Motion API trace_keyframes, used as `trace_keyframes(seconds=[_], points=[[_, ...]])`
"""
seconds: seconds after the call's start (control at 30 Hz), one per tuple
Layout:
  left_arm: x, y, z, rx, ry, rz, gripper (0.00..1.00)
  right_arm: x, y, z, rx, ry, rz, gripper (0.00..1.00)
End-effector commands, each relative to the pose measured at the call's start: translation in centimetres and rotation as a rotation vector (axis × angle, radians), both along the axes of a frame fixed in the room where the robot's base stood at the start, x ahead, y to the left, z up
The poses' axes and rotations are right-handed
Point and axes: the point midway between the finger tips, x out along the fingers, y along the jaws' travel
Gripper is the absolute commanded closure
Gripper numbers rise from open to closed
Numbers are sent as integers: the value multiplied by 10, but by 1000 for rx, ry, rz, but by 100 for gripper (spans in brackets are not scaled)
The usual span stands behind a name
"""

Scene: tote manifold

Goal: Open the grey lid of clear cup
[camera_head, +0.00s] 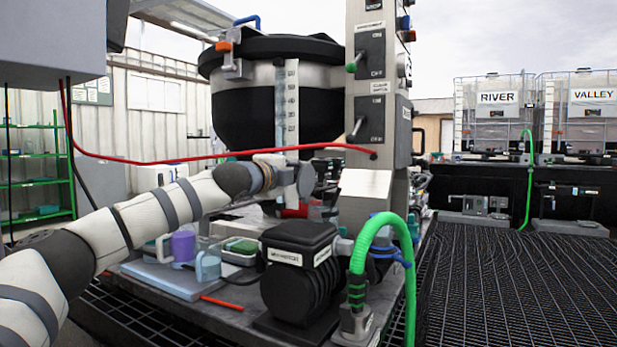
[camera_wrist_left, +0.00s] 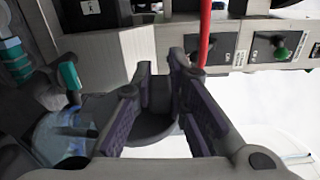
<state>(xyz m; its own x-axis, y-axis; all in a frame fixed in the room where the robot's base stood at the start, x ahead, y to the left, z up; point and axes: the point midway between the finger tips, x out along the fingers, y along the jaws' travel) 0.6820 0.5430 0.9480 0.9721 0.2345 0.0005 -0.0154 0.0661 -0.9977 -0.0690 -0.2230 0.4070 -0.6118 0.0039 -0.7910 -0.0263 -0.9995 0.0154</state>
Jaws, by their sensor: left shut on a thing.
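My left gripper (camera_head: 303,183) is in the middle of the head view, in front of the machine's column and below the black tank. In the left wrist view its fingers (camera_wrist_left: 172,105) are closed around a dark grey rounded piece (camera_wrist_left: 155,128), which looks like the grey lid. A clear cup-like vessel (camera_head: 318,209) shows partly below the gripper in the head view; the gripper hides its top. A clear bluish vessel (camera_wrist_left: 62,135) is also at the left of the left wrist view. I cannot tell whether the lid touches the cup. My right gripper is out of view.
A red hose (camera_head: 215,157) crosses just above my left gripper. A black pump (camera_head: 300,268) and a green hose (camera_head: 411,280) stand in front. Black grating lies open at right.

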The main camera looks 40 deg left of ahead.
Motion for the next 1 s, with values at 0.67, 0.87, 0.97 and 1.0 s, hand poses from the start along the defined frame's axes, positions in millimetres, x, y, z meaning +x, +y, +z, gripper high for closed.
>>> trace_keyframes(seconds=[0.67, 0.87, 0.97, 1.0], points=[[-1, 10, -3, -103, -25, -2, 100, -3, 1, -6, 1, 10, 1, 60], [-1, 10, -3, -102, -24, -2, 73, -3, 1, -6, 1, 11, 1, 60], [-1, 10, -3, -101, -24, -2, 65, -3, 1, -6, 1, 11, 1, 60], [-1, 10, -3, -101, -24, -2, 65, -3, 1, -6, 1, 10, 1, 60]])
